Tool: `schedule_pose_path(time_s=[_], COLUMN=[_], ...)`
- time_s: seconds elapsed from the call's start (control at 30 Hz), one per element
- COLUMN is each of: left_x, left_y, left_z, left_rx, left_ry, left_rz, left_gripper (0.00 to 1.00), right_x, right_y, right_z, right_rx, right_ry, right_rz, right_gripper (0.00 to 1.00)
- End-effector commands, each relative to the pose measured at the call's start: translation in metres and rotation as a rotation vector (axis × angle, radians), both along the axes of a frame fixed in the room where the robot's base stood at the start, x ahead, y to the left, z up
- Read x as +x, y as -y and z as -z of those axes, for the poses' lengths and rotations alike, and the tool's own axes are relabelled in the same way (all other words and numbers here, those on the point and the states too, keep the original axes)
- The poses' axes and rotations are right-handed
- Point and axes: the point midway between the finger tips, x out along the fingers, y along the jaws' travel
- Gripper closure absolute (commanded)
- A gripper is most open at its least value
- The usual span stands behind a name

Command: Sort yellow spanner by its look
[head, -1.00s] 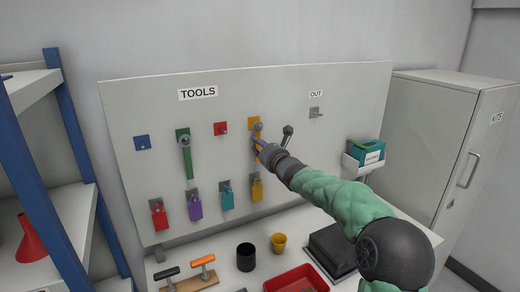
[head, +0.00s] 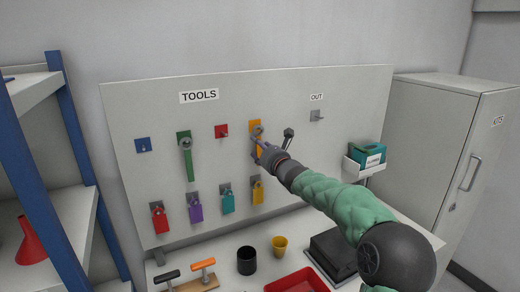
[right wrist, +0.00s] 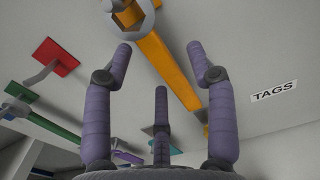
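The yellow spanner (head: 256,149) hangs by its ring end from a peg on the tool board, in the upper row. In the right wrist view it (right wrist: 172,72) runs diagonally behind the fingers, its grey ring at the top. My right gripper (head: 267,148) is in front of it, partly covering it in the head view. The gripper (right wrist: 160,75) is open, its purple fingers spread, with nothing visibly clasped. Whether a finger touches the spanner is unclear. My left gripper is in neither view.
The board (head: 345,85) also holds a green spanner (head: 187,160), empty blue (head: 143,145) and red (head: 221,131) plates, and an empty OUT peg (head: 317,115). Several coloured tags hang below. A black cup (head: 246,262), yellow cup (head: 280,246) and red tray (head: 297,281) stand on the bench.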

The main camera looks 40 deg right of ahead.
Motion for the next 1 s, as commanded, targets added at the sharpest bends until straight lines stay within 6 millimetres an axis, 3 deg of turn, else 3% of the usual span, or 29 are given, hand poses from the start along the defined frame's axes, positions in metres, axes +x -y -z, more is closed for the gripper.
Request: schedule_pose_path(time_s=[0.37,1.0], left_x=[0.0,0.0], left_y=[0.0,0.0], left_z=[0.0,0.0], left_rx=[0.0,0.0], left_ry=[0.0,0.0], left_rz=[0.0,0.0], left_gripper=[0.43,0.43], right_x=[-0.011,-0.105], right_y=[-0.002,-0.025], right_z=[0.001,0.001], right_rx=[0.001,-0.001], right_ry=[-0.003,-0.001], right_rz=[0.001,0.002], right_gripper=[0.43,0.43])
